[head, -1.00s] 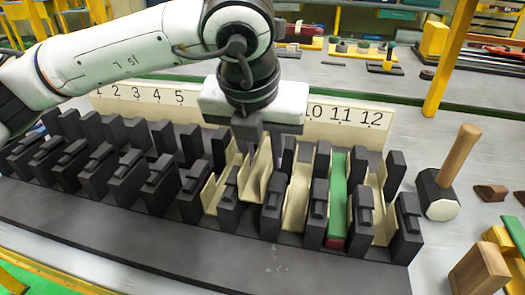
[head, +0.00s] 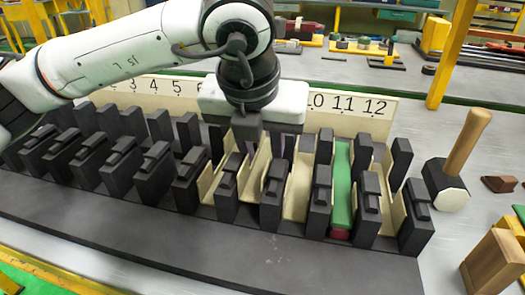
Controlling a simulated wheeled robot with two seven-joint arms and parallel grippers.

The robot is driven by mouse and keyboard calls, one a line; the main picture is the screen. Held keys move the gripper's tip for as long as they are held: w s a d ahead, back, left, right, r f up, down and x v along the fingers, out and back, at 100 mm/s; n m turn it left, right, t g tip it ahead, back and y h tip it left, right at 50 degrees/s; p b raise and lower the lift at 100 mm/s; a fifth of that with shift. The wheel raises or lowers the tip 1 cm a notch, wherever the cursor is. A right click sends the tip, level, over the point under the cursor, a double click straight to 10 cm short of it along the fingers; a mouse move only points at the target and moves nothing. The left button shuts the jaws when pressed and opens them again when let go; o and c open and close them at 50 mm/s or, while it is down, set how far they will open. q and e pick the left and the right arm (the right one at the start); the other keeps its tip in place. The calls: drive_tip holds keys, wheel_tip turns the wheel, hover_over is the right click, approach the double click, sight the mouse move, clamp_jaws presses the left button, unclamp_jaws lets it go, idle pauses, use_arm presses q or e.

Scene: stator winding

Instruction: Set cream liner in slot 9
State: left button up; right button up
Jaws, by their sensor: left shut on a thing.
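My left gripper (head: 247,132) is shut, with its white body over the back of the black slotted stator block (head: 150,224). A cream liner (head: 258,163) stands just below and right of its fingertips, in the gap left of the liner under label 10. The fingertips meet its upper end, partly hidden by the gripper. Other cream liners stand in gaps to the left (head: 211,182) and right (head: 299,190). The gripper body hides the labels between 6 and 10. My right gripper is out of view.
A green strip with a red end (head: 342,185) lies in the gap under label 11, with another cream liner (head: 393,212) to its right. A mallet (head: 448,185) stands right of the block, near wooden blocks (head: 492,262). Gaps on the left look empty.

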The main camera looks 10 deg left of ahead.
use_arm(q)
drive_tip(key=shift+f, duration=0.1)
drive_tip(key=o, duration=0.8)
drive_tip(key=shift+c, duration=0.2)
drive_tip(key=shift+o, duration=0.6)
drive_tip(key=shift+r, duration=0.2)
drive_tip(key=shift+r, duration=0.5)
drive_tip(key=shift+r, duration=0.1)
